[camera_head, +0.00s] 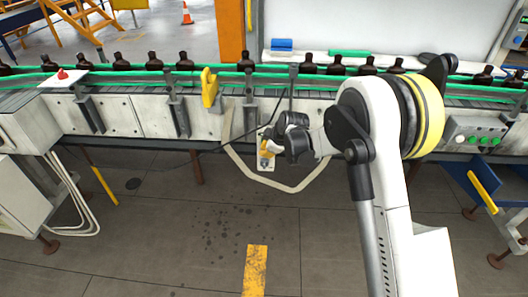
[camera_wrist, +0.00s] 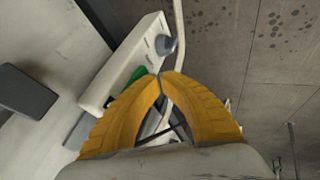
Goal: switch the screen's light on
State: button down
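A white panel that looks like the screen (camera_head: 370,28) stands behind the conveyor in the head view; I cannot tell whether it is lit. A small pale control box (camera_wrist: 112,82) is close ahead of my gripper in the wrist view. It has a grey knob (camera_wrist: 166,46) and a green part (camera_wrist: 137,74), partly hidden by my fingers. The box also shows below the conveyor in the head view (camera_head: 265,165). My gripper (camera_wrist: 160,75) has yellow fingers with tips together, just in front of the box and nothing visible between them. I cannot tell whether they touch it.
Several amber bottles (camera_head: 152,62) stand along the conveyor with green rails (camera_head: 130,75). A red button (camera_head: 62,74) sits on a white plate at the left. Another panel with green buttons (camera_head: 475,138) is at the right. A pale cable (camera_head: 275,187) loops below the box. The floor in front is clear.

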jog(key=shift+w+f, duration=0.3)
jog(key=shift+w+r, duration=0.1)
jog(key=shift+w+r+p, duration=0.15)
jog(key=shift+r+p, duration=0.25)
jog(key=shift+r, duration=0.4)
